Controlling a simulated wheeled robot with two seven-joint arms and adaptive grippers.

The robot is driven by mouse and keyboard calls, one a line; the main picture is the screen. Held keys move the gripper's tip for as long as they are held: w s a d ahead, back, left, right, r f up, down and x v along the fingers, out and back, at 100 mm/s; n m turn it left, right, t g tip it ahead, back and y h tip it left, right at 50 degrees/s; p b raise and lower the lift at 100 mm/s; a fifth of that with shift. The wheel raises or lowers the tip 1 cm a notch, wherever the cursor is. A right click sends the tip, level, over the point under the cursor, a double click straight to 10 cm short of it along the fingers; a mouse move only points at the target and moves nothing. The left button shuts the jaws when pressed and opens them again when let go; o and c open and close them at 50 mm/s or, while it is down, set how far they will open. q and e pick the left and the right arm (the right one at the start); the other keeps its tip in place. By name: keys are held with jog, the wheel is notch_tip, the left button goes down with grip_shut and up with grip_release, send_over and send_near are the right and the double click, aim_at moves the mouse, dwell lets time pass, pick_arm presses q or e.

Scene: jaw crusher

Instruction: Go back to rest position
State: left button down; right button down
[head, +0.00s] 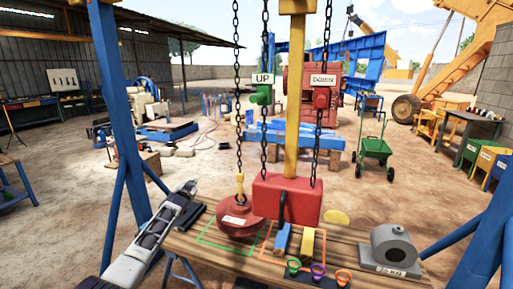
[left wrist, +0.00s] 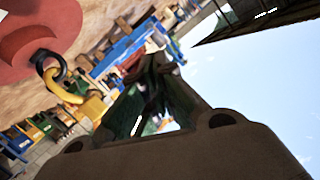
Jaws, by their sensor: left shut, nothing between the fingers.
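My left gripper (head: 191,188) is at the left end of the wooden bench, its arm coming up from the lower left. It is shut and empty, apart from the red round weight (head: 236,222) to its right. In the left wrist view, the dark fingers (left wrist: 155,62) come together, with the red weight (left wrist: 45,22), a black ring (left wrist: 48,62) and a yellow hook (left wrist: 92,108) at upper left. In the head view, the weight hangs or rests under the left chain within a green outline; I cannot tell which. My right gripper is not in view.
The wooden bench (head: 190,247) carries a red block (head: 287,199), a grey weight (head: 394,250) and small coloured rings. Chains with green UP (head: 261,95) and red DOWN (head: 322,97) handles hang above. Blue frame posts (head: 113,90) stand close to my left arm.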

pick_arm(q)
jog(key=s+a+f+n+g, duration=0.1)
jog(key=s+f+g, duration=0.1)
jog(key=s+f, duration=1.15)
jog(key=s+a+f+g, duration=0.1)
jog(key=s+f+g, duration=0.2)
jog(key=s+f, duration=1.05)
jog(key=s+a+f+n+g, duration=0.15)
jog(key=s+f, duration=0.45)
jog(key=f, duration=1.5)
jog(key=s+f+g, duration=0.1)
jog(key=s+f, duration=0.3)
jog(key=s, duration=0.4)
jog(key=s+d+f+g+p, duration=0.1)
jog(key=s+f+g, duration=0.1)
jog(key=s+f, duration=0.4)
jog(key=s+f+g, duration=0.1)
jog(key=s+f, duration=0.2)
jog(key=s, duration=0.6)
jog(key=s+f+g, duration=0.2)
jog(key=s+f, duration=0.1)
jog(key=s, duration=1.1)
jog(key=s+f+g, duration=0.1)
jog(key=s+f, duration=0.2)
jog(key=s, duration=1.2)
jog(key=shift+d+f+g+y+p, duration=0.2)
jog(key=shift+g+y+p, duration=0.1)
jog(key=shift+g+p, duration=0.05)
